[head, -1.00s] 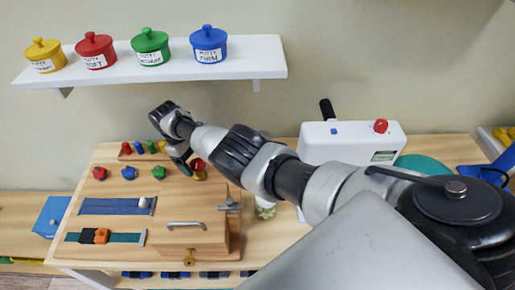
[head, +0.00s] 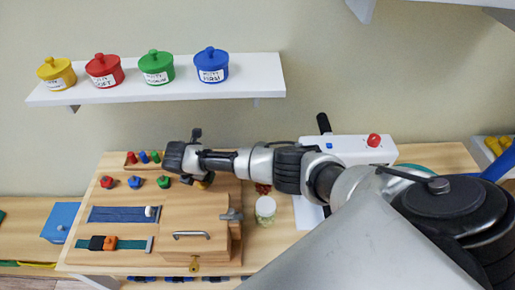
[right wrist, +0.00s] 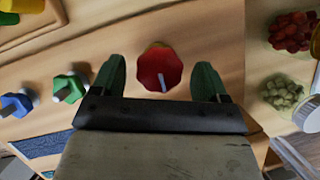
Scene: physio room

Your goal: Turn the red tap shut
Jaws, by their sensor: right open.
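The red tap (right wrist: 160,72), a round lobed knob with a white mark, sits on a brass-coloured stem on the wooden board (head: 180,215). In the right wrist view it lies between the two dark green fingers of my open right gripper (right wrist: 160,62), with a visible gap on each side. In the head view my right gripper (head: 198,181) is over the board's upper right part, and its arm hides most of the tap. My left gripper is in neither view.
Red, blue and green knobs (head: 163,181) stand in a row left of the tap. A handled wooden block (head: 215,225), a jar (head: 265,208) and a white box with a red knob (head: 345,148) are nearby. A white shelf (head: 160,92) holds putty pots.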

